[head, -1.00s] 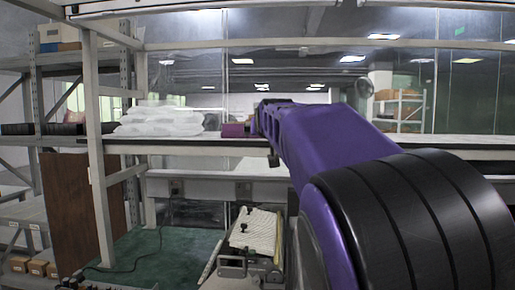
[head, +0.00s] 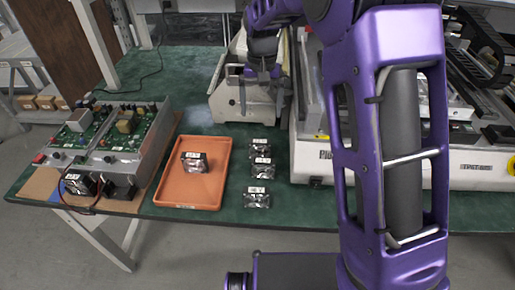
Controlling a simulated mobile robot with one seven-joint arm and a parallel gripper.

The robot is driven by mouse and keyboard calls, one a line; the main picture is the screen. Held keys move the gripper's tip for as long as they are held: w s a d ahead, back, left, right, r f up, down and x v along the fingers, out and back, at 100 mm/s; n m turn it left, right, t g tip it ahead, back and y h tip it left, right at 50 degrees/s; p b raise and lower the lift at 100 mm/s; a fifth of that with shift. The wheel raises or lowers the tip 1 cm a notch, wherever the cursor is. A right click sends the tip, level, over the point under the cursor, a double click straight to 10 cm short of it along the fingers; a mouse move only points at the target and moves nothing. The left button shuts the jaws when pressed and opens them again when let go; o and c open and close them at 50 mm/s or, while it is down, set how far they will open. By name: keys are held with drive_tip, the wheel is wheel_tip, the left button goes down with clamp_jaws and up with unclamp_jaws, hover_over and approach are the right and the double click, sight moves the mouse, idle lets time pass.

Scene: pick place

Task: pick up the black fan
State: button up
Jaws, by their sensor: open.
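Several small black fans with white labels are in the head view. One fan (head: 194,162) lies in the orange tray (head: 172,194). Three more stand in a column on the green table right of the tray: a far one (head: 265,147), a middle one (head: 261,169) and a near one (head: 256,198). My gripper (head: 262,76) points down beyond the column, in front of the beige machine. Its jaws are open and I see nothing between them. Its height above the table is hard to tell.
A metal box with green circuit boards (head: 107,138) stands left of the tray, with black fan-like parts at its front. The beige machine (head: 228,102) stands behind. A large white machine (head: 303,150) is at right, partly behind my arm. Green table (head: 215,128) around the fans is bare.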

sight(260, 143)
wheel_tip(260, 143, down, 17)
drive_tip(key=shift+w+a+r+b, duration=0.15)
drive_tip(key=shift+r+b, duration=0.05)
drive_tip(key=shift+b, duration=1)
drive_tip(key=c, duration=1.1)
wheel_tip(260, 143, up, 10)
drive_tip(key=shift+f+p, duration=0.1)
drive_tip(key=shift+p, duration=0.7)
drive_tip(key=shift+c, duration=0.2)
drive_tip(key=shift+r+p, duration=1.7)
drive_tip(key=shift+r, duration=0.7)
